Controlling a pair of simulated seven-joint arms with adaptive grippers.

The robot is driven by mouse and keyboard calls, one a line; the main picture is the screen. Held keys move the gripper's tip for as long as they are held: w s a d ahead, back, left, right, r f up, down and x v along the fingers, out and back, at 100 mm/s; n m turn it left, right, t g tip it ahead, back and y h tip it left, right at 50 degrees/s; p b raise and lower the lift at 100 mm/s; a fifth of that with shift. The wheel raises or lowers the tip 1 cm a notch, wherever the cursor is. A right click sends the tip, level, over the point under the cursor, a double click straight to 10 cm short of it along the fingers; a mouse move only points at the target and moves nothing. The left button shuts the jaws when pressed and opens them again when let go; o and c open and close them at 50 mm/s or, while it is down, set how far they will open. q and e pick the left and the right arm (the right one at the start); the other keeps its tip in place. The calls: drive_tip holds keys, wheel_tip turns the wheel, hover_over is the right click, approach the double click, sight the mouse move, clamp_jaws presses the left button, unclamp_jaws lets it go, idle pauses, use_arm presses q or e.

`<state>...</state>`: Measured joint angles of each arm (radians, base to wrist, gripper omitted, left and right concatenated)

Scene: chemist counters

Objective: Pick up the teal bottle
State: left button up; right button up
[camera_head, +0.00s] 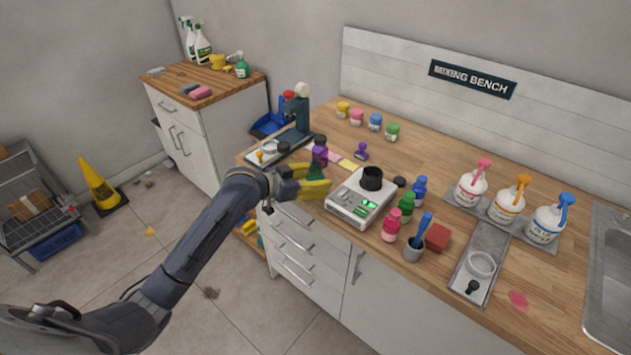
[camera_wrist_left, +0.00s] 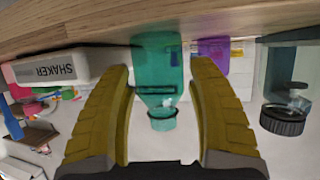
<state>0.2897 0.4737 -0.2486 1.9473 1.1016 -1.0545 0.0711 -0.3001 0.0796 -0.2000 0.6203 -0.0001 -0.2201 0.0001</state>
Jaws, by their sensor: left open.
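The teal bottle (camera_wrist_left: 157,62) stands between the two yellow fingers of my open left gripper (camera_wrist_left: 160,78) in the left wrist view, which shows the counter at the top. Its narrow neck and rim (camera_wrist_left: 162,120) point toward the gripper's palm. A gap shows between each finger and the bottle's lower part. In the head view the bottle (camera_head: 315,171) is a small dark teal shape, partly hidden by my left gripper (camera_head: 318,180) at the counter's front edge. My right gripper is not in view.
A purple bottle (camera_head: 320,153) stands just behind the teal one. The white shaker (camera_head: 362,199) is close on the right, and a microscope-like stand (camera_head: 297,112) is on the left. Several colored bottles and pump dispensers fill the counter's right side.

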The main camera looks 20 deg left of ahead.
use_arm(q)
drive_tip(key=shift+w+d, duration=0.1)
drive_tip(key=shift+f, duration=0.1)
drive_tip(key=c, duration=0.8)
